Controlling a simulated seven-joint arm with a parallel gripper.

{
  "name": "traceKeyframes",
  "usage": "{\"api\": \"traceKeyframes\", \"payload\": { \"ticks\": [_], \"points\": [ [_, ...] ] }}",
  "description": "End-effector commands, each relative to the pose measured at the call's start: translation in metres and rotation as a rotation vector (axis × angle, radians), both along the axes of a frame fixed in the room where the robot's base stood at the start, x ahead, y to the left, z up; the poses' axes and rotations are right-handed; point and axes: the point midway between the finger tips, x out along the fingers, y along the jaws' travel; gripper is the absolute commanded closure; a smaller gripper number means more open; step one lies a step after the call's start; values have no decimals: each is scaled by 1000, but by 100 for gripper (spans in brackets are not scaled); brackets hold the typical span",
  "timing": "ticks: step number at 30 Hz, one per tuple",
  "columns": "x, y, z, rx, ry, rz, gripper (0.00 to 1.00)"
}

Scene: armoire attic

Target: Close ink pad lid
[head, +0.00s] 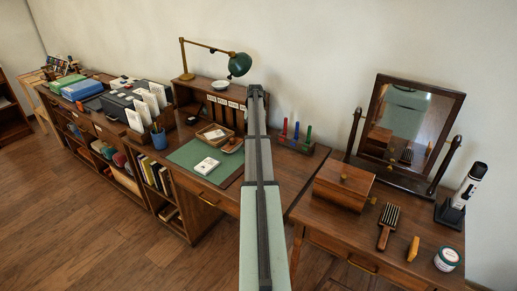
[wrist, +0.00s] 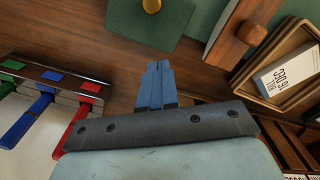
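My gripper (wrist: 160,70) shows in the wrist view with its two blue fingers together and nothing visible between them. It is over the brown wooden desk (wrist: 115,65). Beyond the fingertips, at the top edge, is a dark green flat square piece with a brass knob (wrist: 150,22), apart from the fingers; it may be the ink pad lid, but its far side is cut off. I cannot tell whether it is open. In the head view my arm covers this part of the desk, and I cannot make out the ink pad or the fingertips there.
Stamps with green, blue and red handles stand in a rack (wrist: 90,88) left of the fingers. To the right are a wooden-knobbed blotter (wrist: 250,33) and a tray (wrist: 243,85) holding a card. A green mat (head: 186,155), lamp (head: 239,64) and mirror (head: 405,115) also show.

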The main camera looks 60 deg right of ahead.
Motion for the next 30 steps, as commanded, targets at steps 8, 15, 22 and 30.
{"api": "traceKeyframes", "payload": {
  "ticks": [8, 15, 22, 30],
  "points": [
    [0, 0, 18, 0, 0, 0, 100],
    [0, 0, 34, 0, 0, 0, 100],
    [0, 0, 48, 0, 0, 0, 100],
    [0, 0, 54, 1, 1, 0, 100]
  ]
}}
